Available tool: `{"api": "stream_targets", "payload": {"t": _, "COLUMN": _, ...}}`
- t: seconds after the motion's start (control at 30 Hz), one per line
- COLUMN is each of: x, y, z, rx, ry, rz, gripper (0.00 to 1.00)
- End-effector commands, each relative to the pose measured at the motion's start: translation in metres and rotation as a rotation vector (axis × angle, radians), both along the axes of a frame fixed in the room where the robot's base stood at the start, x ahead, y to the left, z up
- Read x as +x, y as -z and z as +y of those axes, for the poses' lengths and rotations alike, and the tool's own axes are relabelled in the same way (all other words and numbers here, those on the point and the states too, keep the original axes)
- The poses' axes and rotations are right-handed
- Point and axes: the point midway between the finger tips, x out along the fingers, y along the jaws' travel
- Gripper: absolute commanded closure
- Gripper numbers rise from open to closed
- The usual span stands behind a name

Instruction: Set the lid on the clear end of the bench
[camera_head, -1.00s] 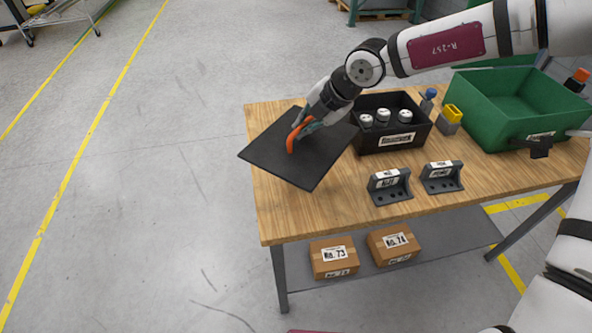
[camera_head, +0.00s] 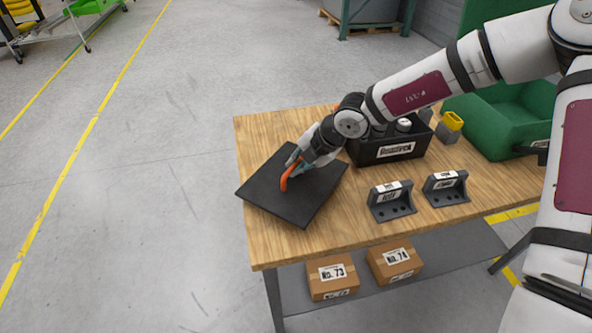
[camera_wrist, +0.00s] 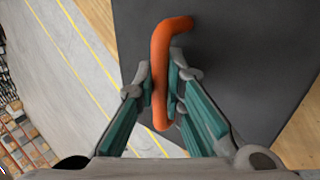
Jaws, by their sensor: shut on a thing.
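The lid (camera_head: 310,200) is a flat black square plate with an orange handle (camera_head: 286,180). It is at the left end of the wooden bench (camera_head: 262,237), and its left corner reaches the bench's left edge. I cannot tell whether it touches the bench top or hangs just above it. My gripper (camera_head: 290,171) is shut on the orange handle. In the wrist view the fingers (camera_wrist: 164,88) close on both sides of the handle, with the dark lid (camera_wrist: 235,60) behind it.
A black box (camera_head: 372,155) with light-topped items stands right of the lid, partly behind my arm. Two dark brackets (camera_head: 392,208) (camera_head: 446,192) stand near the front edge. A green bin (camera_head: 490,130) and a yellow-topped block (camera_head: 450,124) are at the right. Cartons (camera_head: 333,277) sit on the lower shelf.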

Motion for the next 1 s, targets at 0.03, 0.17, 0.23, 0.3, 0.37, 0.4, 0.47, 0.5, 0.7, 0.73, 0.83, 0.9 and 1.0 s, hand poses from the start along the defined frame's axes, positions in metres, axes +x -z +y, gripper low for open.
{"api": "stream_targets", "payload": {"t": 0.03, "x": 0.000, "y": 0.008, "z": 0.001, "rx": -0.002, "ry": -0.003, "rz": -0.001, "gripper": 1.00}}
{"api": "stream_targets", "payload": {"t": 0.17, "x": 0.000, "y": 0.019, "z": 0.001, "rx": -0.001, "ry": -0.003, "rz": -0.002, "gripper": 1.00}}
{"api": "stream_targets", "payload": {"t": 0.23, "x": 0.000, "y": 0.021, "z": 0.001, "rx": 0.001, "ry": -0.002, "rz": -0.002, "gripper": 1.00}}
{"api": "stream_targets", "payload": {"t": 0.3, "x": 0.000, "y": 0.021, "z": 0.001, "rx": 0.001, "ry": -0.002, "rz": -0.002, "gripper": 1.00}}
{"api": "stream_targets", "payload": {"t": 0.37, "x": 0.000, "y": 0.021, "z": 0.001, "rx": 0.000, "ry": -0.002, "rz": -0.001, "gripper": 1.00}}
{"api": "stream_targets", "payload": {"t": 0.4, "x": 0.000, "y": 0.021, "z": 0.000, "rx": 0.000, "ry": -0.002, "rz": -0.001, "gripper": 1.00}}
{"api": "stream_targets", "payload": {"t": 0.47, "x": 0.000, "y": 0.021, "z": 0.000, "rx": -0.001, "ry": -0.002, "rz": -0.001, "gripper": 0.76}}
{"api": "stream_targets", "payload": {"t": 0.5, "x": 0.000, "y": 0.021, "z": 0.000, "rx": -0.001, "ry": -0.002, "rz": -0.001, "gripper": 0.70}}
{"api": "stream_targets", "payload": {"t": 0.7, "x": 0.000, "y": 0.021, "z": 0.000, "rx": 0.000, "ry": -0.001, "rz": 0.000, "gripper": 0.70}}
{"api": "stream_targets", "payload": {"t": 0.73, "x": 0.000, "y": 0.021, "z": 0.000, "rx": 0.000, "ry": -0.001, "rz": 0.000, "gripper": 0.70}}
{"api": "stream_targets", "payload": {"t": 0.83, "x": 0.000, "y": 0.020, "z": -0.001, "rx": 0.001, "ry": -0.001, "rz": -0.001, "gripper": 0.70}}
{"api": "stream_targets", "payload": {"t": 0.9, "x": -0.001, "y": 0.017, "z": -0.003, "rx": 0.000, "ry": 0.001, "rz": 0.000, "gripper": 0.70}}
{"api": "stream_targets", "payload": {"t": 1.0, "x": -0.004, "y": 0.008, "z": -0.008, "rx": 0.001, "ry": 0.004, "rz": 0.000, "gripper": 0.70}}
